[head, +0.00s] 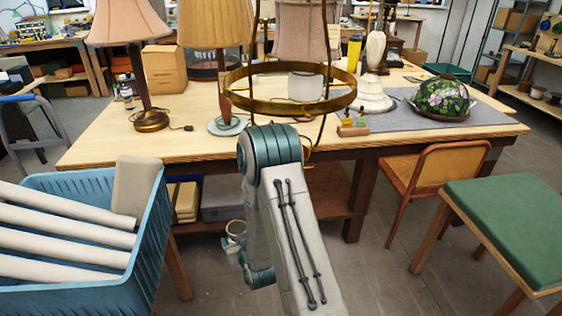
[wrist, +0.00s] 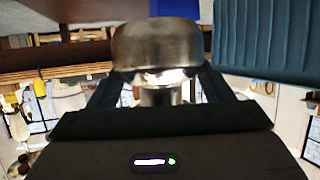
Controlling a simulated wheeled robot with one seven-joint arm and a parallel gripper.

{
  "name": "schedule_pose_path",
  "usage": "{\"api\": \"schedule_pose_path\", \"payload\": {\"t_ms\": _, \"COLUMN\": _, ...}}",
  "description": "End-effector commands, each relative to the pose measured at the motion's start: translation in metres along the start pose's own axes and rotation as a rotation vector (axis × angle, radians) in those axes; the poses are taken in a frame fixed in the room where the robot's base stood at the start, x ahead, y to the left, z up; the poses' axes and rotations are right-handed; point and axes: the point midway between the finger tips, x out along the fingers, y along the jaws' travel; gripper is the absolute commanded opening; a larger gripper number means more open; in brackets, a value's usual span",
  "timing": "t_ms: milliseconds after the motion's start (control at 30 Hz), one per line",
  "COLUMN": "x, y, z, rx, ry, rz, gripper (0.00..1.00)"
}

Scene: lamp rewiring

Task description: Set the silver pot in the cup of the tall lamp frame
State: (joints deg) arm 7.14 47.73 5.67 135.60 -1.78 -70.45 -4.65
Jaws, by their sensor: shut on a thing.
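The silver pot (wrist: 158,45) shows in the wrist view as a wide, shiny metal body with a narrower neck below it in the picture. My gripper (wrist: 160,92) is shut on it, with a dark finger on each side of the neck. In the head view my arm hides the gripper and the pot. A brass ring with thin upright rods (head: 345,98), apparently the tall lamp frame, stands in front of the table, just beyond my arm. I cannot make out its cup; my arm covers the part below the ring.
The wooden table (head: 190,148) holds several shaded lamps, a cardboard box (head: 165,70) and a stained-glass shade (head: 441,99) on a grey mat. A blue crate of rolls (head: 150,225) is at left. An orange chair (head: 440,178) and green-topped stool (head: 510,212) are at right.

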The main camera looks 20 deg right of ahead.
Motion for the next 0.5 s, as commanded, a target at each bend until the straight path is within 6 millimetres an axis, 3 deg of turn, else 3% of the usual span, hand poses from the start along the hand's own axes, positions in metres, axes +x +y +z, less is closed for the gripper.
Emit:
{"api": "schedule_pose_path", "payload": {"t_ms": 267, "x": -0.024, "y": -0.012, "z": -0.084, "rx": -0.054, "ry": 0.013, "rz": -0.12, "gripper": 0.42}}
{"api": "schedule_pose_path", "payload": {"t_ms": 500, "x": -0.066, "y": -0.007, "z": -0.149, "rx": -0.095, "ry": 0.012, "rz": -0.213, "gripper": 0.42}}
